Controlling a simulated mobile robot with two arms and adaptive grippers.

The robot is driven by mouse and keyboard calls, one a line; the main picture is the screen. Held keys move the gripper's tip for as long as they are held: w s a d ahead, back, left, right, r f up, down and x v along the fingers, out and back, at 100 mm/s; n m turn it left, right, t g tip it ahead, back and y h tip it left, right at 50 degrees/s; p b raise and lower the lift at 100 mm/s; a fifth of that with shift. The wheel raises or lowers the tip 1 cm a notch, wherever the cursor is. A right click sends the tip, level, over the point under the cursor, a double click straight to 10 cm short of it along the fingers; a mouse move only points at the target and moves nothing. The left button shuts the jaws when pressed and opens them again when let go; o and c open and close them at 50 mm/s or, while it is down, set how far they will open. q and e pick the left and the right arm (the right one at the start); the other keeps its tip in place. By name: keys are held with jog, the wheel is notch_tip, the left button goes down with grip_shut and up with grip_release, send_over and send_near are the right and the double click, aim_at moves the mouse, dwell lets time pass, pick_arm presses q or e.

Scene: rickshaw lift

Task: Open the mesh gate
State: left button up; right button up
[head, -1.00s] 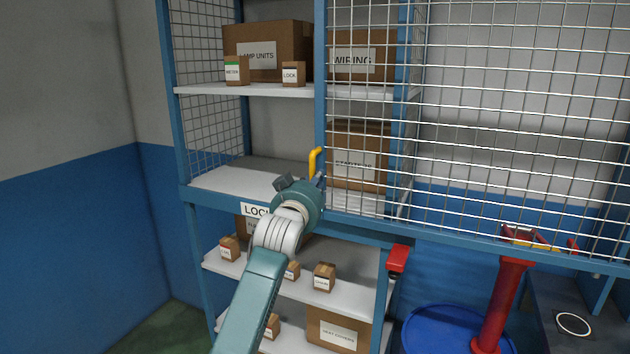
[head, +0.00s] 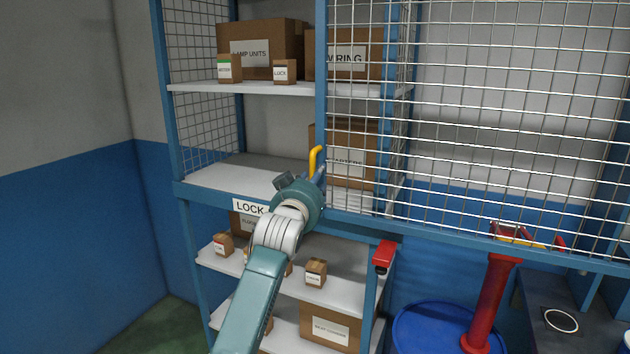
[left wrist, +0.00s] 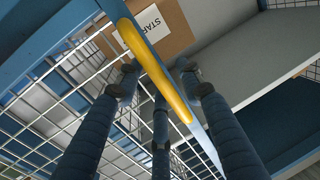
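The mesh gate (head: 480,110) is a blue-framed wire panel across the right of the shelves. Its left edge post (head: 321,90) stands in front of the boxes, and shelves left of it are uncovered. A yellow handle (head: 315,160) stands upright on that post; it crosses the left wrist view as a slanting yellow bar (left wrist: 158,70). My left gripper (head: 314,183) is at the handle's lower part. In the left wrist view its dark fingers (left wrist: 157,72) close in from both sides of the bar; some finger contact is hard to make out. My right gripper is out of view.
Boxes such as the lamp units box (head: 262,48) stand on shelves behind and beside the gate. A red lever-like part (head: 383,256), a blue drum (head: 430,325) and a red post (head: 490,300) are low on the right. Bare wall lies left.

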pick_arm(q)
jog(key=shift+s, duration=0.1)
jog(key=s+a, duration=0.2)
jog(key=s, duration=0.9)
jog(key=shift+s, duration=0.35)
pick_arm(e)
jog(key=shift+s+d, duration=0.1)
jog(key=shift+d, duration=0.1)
